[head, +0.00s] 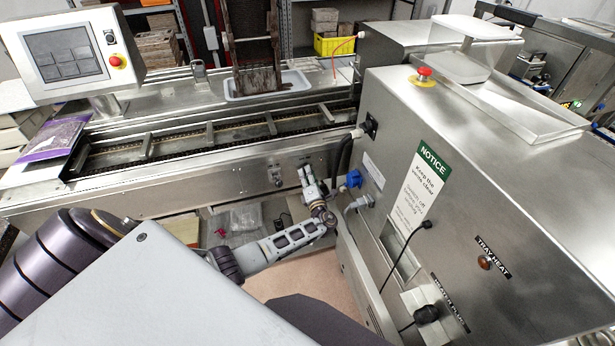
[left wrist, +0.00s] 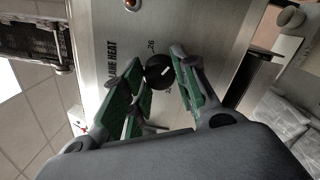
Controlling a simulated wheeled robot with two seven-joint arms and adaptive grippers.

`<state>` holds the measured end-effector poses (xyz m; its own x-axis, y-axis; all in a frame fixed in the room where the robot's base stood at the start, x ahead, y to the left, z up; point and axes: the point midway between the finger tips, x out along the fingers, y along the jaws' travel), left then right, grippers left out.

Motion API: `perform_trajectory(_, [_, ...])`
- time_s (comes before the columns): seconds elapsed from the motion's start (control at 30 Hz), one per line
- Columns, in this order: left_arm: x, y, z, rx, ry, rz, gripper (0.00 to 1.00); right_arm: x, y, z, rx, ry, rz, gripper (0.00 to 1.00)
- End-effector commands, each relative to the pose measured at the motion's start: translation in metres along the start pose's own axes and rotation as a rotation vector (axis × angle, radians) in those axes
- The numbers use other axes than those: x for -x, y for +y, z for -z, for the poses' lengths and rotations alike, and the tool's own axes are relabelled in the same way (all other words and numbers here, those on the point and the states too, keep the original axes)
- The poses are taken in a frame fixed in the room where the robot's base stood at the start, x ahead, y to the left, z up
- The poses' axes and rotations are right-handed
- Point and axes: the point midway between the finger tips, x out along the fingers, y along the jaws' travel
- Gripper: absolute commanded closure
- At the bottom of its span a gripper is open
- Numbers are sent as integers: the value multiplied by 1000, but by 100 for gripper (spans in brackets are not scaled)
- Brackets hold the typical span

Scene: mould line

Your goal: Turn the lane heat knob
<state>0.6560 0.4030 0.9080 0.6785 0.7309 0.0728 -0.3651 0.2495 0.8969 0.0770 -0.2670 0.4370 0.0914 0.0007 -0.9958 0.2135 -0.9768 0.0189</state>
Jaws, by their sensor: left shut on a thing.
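The lane heat knob (left wrist: 160,72) is a round black knob with a white pointer line, on a steel panel beside the printed words "LANE HEAT". In the left wrist view it sits between the green-padded fingers of my left gripper (left wrist: 157,62), which is shut on it. In the head view my left gripper (head: 308,180) reaches the front panel of the conveyor (head: 235,180), and the knob is hidden behind it. The pointer slants in the wrist view; small scale marks show around the knob, partly covered. My right gripper is not in view.
A steel cabinet (head: 470,180) with a NOTICE sign (head: 419,187) stands close to the right of my left gripper. A blue plug (head: 353,179) and a dark hose are near it. A touchscreen panel (head: 68,55) is at the upper left. Bags lie under the conveyor.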

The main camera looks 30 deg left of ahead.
Motion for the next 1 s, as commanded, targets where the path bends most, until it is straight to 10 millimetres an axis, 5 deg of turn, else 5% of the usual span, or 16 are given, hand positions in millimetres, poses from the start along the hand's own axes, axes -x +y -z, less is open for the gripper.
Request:
perform_trajectory(0.1, [0, 0, -1, 1, -2, 1, 94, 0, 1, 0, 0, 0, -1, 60])
perform_trajectory(0.13, [0, 0, -1, 1, -2, 1, 68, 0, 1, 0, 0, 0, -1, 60])
perform_trajectory(0.3, [0, 0, -1, 2, -2, 1, 48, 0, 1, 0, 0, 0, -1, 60])
perform_trajectory(0.73, [3, 0, 0, 2, -1, 1, 48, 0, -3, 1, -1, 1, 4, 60])
perform_trajectory(1.0, [24, -1, 0, 3, -1, 2, 48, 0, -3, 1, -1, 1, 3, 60])
